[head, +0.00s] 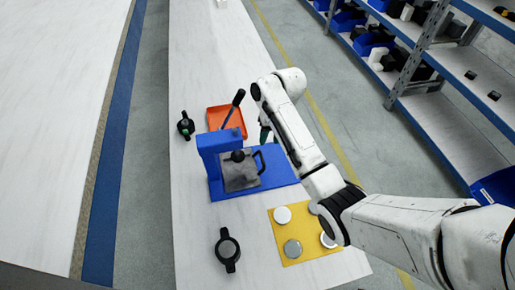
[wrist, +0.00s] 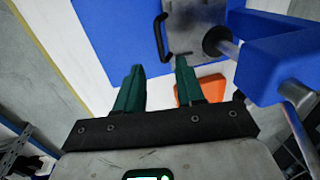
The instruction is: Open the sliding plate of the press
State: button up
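The blue press (head: 212,148) stands on the white table, with a dark lever (head: 234,108) slanting up from it. Its grey sliding plate (head: 238,181) lies on the blue base and carries a black loop handle (head: 260,162) on its right side. In the wrist view the plate (wrist: 190,40) and the handle (wrist: 160,38) are at the top centre. My gripper (wrist: 157,65) is open and empty, its green fingers apart. The handle appears just beyond the fingertips, between them in the picture; I see no contact. In the head view my gripper (head: 265,133) is mostly hidden behind my arm, near the handle.
An orange tray (head: 228,121) lies behind the press. A yellow mat (head: 282,225) with several light discs is in front, partly behind my arm. Black handled parts lie at the left (head: 186,126) and front (head: 227,250). Shelving (head: 440,75) stands across the aisle at right.

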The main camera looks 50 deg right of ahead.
jog(key=f, duration=0.3)
jog(key=a+f, duration=0.1)
jog(key=f, duration=0.3)
jog(key=w+f, duration=0.1)
jog(key=f, duration=0.2)
jog(key=shift+a+f, duration=0.2)
jog(key=shift+f, duration=0.05)
grip_shut()
dwell(0.4)
